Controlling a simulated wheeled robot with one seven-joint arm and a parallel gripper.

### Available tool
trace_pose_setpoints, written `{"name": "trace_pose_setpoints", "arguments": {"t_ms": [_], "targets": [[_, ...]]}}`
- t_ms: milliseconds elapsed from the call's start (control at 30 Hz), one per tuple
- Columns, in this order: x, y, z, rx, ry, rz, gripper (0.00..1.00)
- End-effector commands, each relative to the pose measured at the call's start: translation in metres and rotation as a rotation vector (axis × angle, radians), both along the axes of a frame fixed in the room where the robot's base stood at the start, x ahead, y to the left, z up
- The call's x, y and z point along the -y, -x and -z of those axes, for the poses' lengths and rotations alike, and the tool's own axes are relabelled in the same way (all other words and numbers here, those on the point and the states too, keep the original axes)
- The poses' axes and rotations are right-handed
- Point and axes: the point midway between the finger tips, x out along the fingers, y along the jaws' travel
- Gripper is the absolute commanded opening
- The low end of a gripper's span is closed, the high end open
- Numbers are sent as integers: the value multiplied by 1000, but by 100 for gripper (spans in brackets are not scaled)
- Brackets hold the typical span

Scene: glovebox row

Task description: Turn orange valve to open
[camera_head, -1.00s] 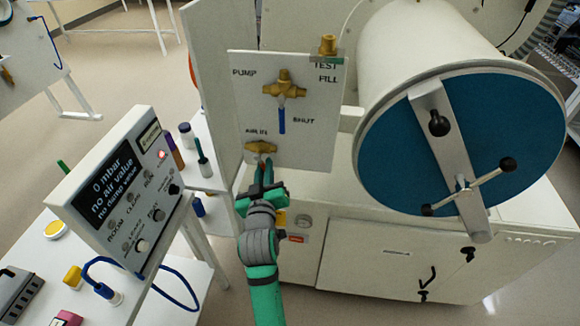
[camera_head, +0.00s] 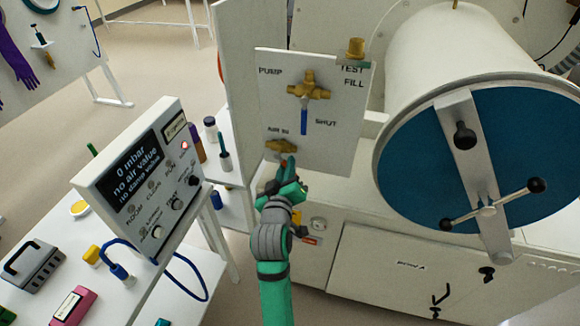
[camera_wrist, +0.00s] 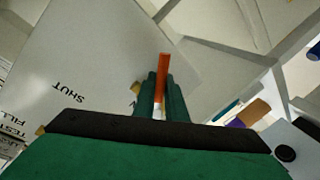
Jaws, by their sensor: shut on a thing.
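The orange valve handle (camera_wrist: 164,72) shows in the wrist view as a narrow bar between the two green fingers of my gripper (camera_wrist: 161,92). In the head view my gripper (camera_head: 288,172) is at the lower left of the white valve panel, just below the brass AIR IN valve body (camera_head: 281,146). The fingers are shut on the handle and hide most of it there. The panel (camera_head: 335,150) also carries a brass valve (camera_head: 308,85) with a blue lever (camera_head: 304,120) pointing down, next to the word SHUT.
A display box (camera_head: 138,168) on the left reads 0 mbar, no air value, no damp value. A large cylinder with a blue round door (camera_head: 400,160) and black-knobbed handle stands right of the panel. The bench at lower left holds a pink device (camera_head: 74,306) and a blue cable.

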Motion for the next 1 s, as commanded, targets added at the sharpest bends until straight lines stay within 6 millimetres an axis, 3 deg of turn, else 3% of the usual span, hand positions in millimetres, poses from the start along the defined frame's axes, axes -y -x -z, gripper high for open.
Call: {"name": "trace_pose_setpoints", "arguments": {"t_ms": [133, 167, 200, 233, 633, 1000], "targets": [[0, 0, 1, -3, 0, 0, 0], [0, 0, 1, -3, 0, 0, 18], [0, 0, 1, -3, -1, 0, 28], [0, 0, 1, -2, -1, 1, 30], [0, 8, 0, -1, -1, 1, 30], [-3, 72, -7, -2, -1, -1, 30]]}}
